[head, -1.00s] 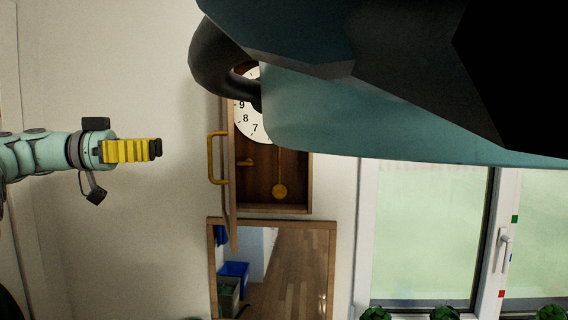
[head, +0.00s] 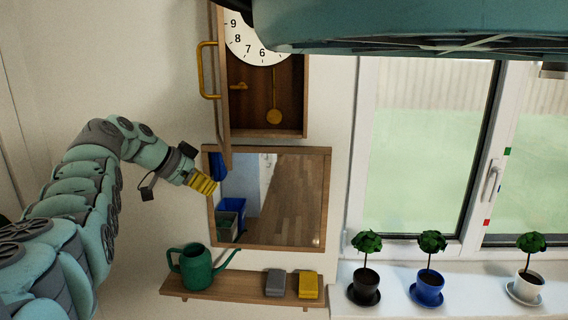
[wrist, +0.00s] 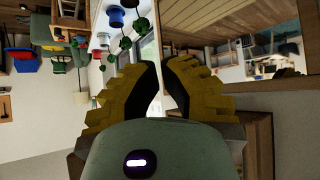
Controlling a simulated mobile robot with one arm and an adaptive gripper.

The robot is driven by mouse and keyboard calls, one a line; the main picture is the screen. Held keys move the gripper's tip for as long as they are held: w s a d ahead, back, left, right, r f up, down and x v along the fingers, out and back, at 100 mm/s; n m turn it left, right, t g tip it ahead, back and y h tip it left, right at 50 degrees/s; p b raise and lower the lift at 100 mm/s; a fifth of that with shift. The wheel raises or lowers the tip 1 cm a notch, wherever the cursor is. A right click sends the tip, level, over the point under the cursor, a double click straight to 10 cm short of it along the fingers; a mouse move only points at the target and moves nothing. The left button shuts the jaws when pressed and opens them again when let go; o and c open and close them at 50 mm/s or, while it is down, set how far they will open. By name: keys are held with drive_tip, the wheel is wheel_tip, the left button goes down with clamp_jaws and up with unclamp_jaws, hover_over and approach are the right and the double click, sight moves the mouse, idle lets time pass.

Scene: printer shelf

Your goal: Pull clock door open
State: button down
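The wall clock (head: 256,38) hangs above the mirror in the head view. Its white dial is cut off at the top by my own body, and its pendulum (head: 274,116) shows in the wooden case. The clock door (head: 222,120) stands swung out from the left side of the case, seen nearly edge-on. Its yellow handle (head: 203,70) faces left. My gripper (head: 207,188) is below the handle, in front of the mirror's left edge, and does not touch the handle. In the wrist view its yellow fingers (wrist: 160,72) are apart with nothing between them.
The mirror (head: 328,200) hangs below the clock. A shelf (head: 235,288) below holds a green watering can (head: 196,268) and grey and yellow blocks. Several potted plants (head: 428,270) stand on the sill by the window (head: 430,150) at right. The wall left of the handle is clear.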

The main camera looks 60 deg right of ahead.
drive_tip(key=w+d+f+t+y+b, duration=0.15)
drive_tip(key=d+f+t, duration=0.25)
drive_tip(key=f+t, duration=0.45)
drive_tip(key=s+d+r+m+t+b, duration=0.3)
drive_tip(key=s+r+t+b, duration=0.3)
drive_tip(key=s, duration=0.5)
drive_tip(key=s+a+r+n+t+b, duration=0.1)
drive_tip(key=s+a+r+t, duration=0.3)
drive_tip(key=s, duration=0.4)
drive_tip(key=s+a+r+n+t, duration=0.1)
drive_tip(key=s+a+r+t, duration=0.1)
drive_tip(key=s+a+r, duration=0.4)
drive_tip(key=a+p+x, duration=0.1)
drive_tip(key=p+x, duration=0.7)
drive_tip(key=x, duration=0.2)
drive_tip(key=shift+w+f, duration=0.65)
drive_tip(key=shift+f, duration=0.05)
drive_tip(key=shift+a+g, duration=0.1)
drive_tip(key=shift+g, duration=0.15)
